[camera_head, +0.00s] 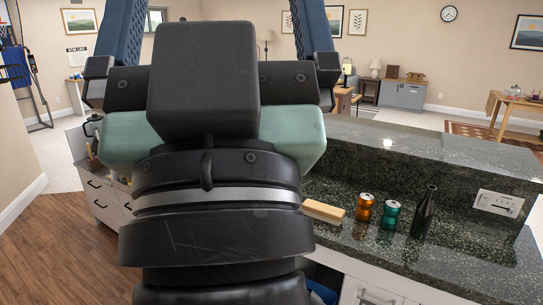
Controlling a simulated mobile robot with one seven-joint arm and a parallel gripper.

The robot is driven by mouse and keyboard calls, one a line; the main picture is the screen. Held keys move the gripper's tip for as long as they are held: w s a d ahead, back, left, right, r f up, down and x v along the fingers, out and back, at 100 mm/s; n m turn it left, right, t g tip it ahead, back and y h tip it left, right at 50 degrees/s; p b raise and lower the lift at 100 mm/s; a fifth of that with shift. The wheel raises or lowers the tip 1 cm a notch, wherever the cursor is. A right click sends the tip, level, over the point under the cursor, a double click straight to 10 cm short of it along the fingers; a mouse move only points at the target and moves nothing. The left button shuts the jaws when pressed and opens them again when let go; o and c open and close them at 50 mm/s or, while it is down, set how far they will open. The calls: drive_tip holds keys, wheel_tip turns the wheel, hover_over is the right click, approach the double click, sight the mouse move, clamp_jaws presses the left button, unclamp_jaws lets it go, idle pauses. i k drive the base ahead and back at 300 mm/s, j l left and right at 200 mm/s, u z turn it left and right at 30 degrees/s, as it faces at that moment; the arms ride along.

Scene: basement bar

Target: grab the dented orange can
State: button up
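The orange can (364,207) stands on the dark green granite counter, right of my arm. Its metallic top shows; any dent is too small to make out. A teal can (391,214) stands close beside it on the right. My gripper (217,10) is raised in the foreground, seen from behind, with its blue fingers pointing up and spread wide apart. The fingertips are cut off by the top edge of the picture. Nothing shows between the visible parts of the fingers. The gripper is well apart from the orange can, to its upper left in the picture.
A pale wooden block (323,211) lies left of the orange can. A dark bottle (424,212) stands right of the teal can. A raised granite ledge (430,150) with a white outlet plate (498,203) runs behind them. The front right counter is clear.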

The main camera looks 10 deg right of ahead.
sight(365, 201)
drive_tip(key=i+l, duration=1.05)
drive_tip(key=l, duration=0.3)
drive_tip(key=i+l, duration=0.55)
drive_tip(key=l+z, duration=0.05)
drive_tip(key=l, duration=0.1)
